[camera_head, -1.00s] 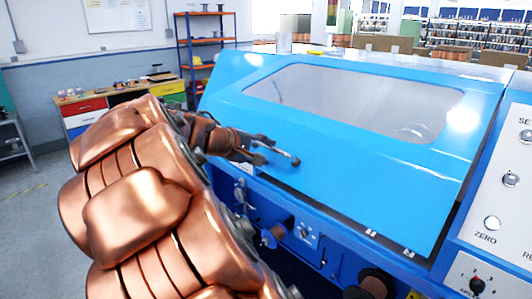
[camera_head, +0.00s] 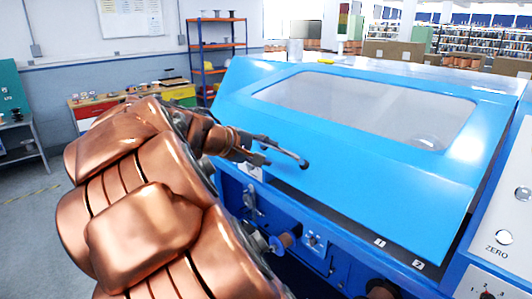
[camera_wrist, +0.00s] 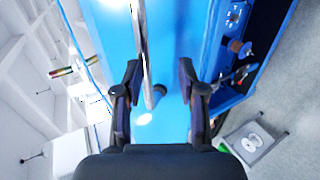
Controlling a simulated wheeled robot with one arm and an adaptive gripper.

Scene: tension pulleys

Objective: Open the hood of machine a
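The blue machine's hood (camera_head: 370,185) has a sloping front with a clear window (camera_head: 370,105). A thin dark strip shows along its lower edge, so it looks nearly closed, perhaps slightly raised. A rod handle with a dark rounded end (camera_head: 303,164) stands out from the hood's left part. My gripper (camera_head: 264,150) is at this handle. In the wrist view, my gripper (camera_wrist: 158,92) has its two fingers apart, with the handle's rod and dark knob (camera_wrist: 159,89) between them. I see gaps beside the knob; contact with the rod is unclear.
A control panel with knobs (camera_head: 492,237) stands at the right. Below the hood are a spool (camera_head: 284,241) and small switches on the blue front (camera_head: 315,241). A workbench with coloured drawers (camera_head: 95,110) and a shelf rack (camera_head: 216,50) stand behind at left.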

